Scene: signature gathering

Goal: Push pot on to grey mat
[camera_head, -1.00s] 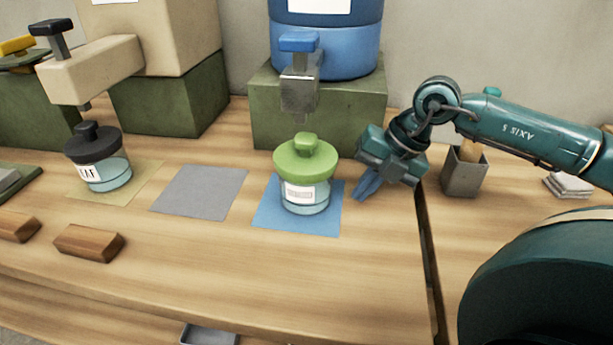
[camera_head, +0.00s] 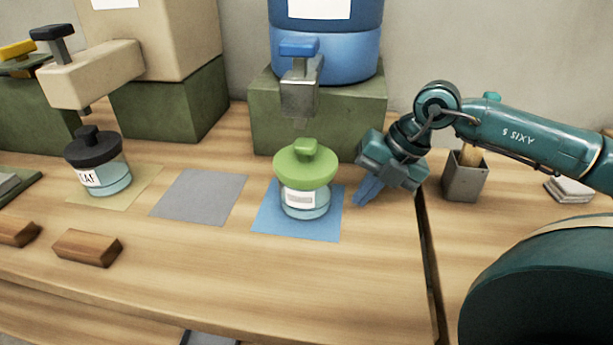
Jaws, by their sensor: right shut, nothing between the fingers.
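A pot with a green knobbed lid (camera_head: 305,168) and a clear, labelled body stands upright on the blue mat (camera_head: 268,218), under a dispenser tap. A second pot with a black lid (camera_head: 95,150) stands upright on the tan mat (camera_head: 135,188) at the left. The grey mat (camera_head: 199,194) lies empty between the tan and blue mats. My right gripper (camera_head: 362,196) is shut and empty. Its fingertips point down beside the right edge of the blue mat, a little apart from the green-lidded pot. My left gripper is not in view.
A blue dispenser (camera_head: 325,45) on a green block (camera_head: 355,110) and a beige dispenser (camera_head: 170,40) stand behind the mats. Wooden blocks (camera_head: 88,248) lie at the front left. A grey holder (camera_head: 466,178) stands at the right, past a dark gap in the counter.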

